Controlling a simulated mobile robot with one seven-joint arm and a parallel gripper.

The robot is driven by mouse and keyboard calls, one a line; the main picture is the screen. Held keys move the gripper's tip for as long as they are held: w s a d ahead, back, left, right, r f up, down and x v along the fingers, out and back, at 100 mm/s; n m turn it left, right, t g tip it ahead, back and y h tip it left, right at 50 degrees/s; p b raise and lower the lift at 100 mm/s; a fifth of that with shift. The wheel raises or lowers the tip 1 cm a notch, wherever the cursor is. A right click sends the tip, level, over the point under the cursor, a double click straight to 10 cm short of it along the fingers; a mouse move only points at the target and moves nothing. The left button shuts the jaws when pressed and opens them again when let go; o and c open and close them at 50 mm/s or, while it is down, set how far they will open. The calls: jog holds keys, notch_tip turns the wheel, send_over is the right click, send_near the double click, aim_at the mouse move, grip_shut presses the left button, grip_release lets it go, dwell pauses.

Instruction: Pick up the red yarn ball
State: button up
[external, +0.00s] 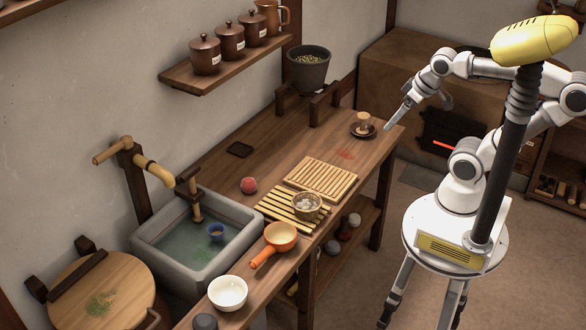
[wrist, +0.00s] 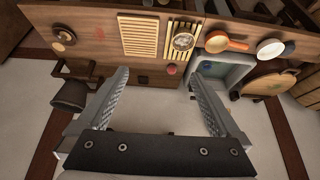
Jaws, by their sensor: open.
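The red yarn ball (external: 249,185) sits on the wooden counter just behind the stone sink's right corner, left of the slatted rack. It also shows in the wrist view as a small red ball (wrist: 171,69), between my fingertips in the picture but far beyond them. My gripper (external: 389,126) is raised near the counter's far right end, well away from the ball. In the wrist view its two fingers (wrist: 158,75) are spread wide with nothing between them.
A slatted rack (external: 272,210) holding a small basket (external: 307,205), a ribbed board (external: 325,178), an orange pan (external: 281,236) and a white bowl (external: 228,292) occupy the counter. A stone sink (external: 160,238) lies in front of the ball. Bare counter surrounds the dark square (external: 239,149).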

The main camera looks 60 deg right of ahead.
jog(key=m+t+y+b, duration=0.4)
jog(key=m+y+b, duration=0.6)
jog(key=m+b, duration=1.15)
send_near(252, 184)
jog(key=w+f+m, duration=0.1)
jog(key=m, duration=0.1)
jog(key=w+a+f+m+p, duration=0.1)
jog(key=w, duration=0.1)
jog(key=shift+w+a+f+m, duration=0.1)
jog(key=shift+w+f+m, duration=0.15)
jog(key=shift+f+m, duration=0.1)
jog(key=shift+b+x, duration=1)
jog(key=shift+x, duration=2.15)
jog(key=shift+w, duration=0.1)
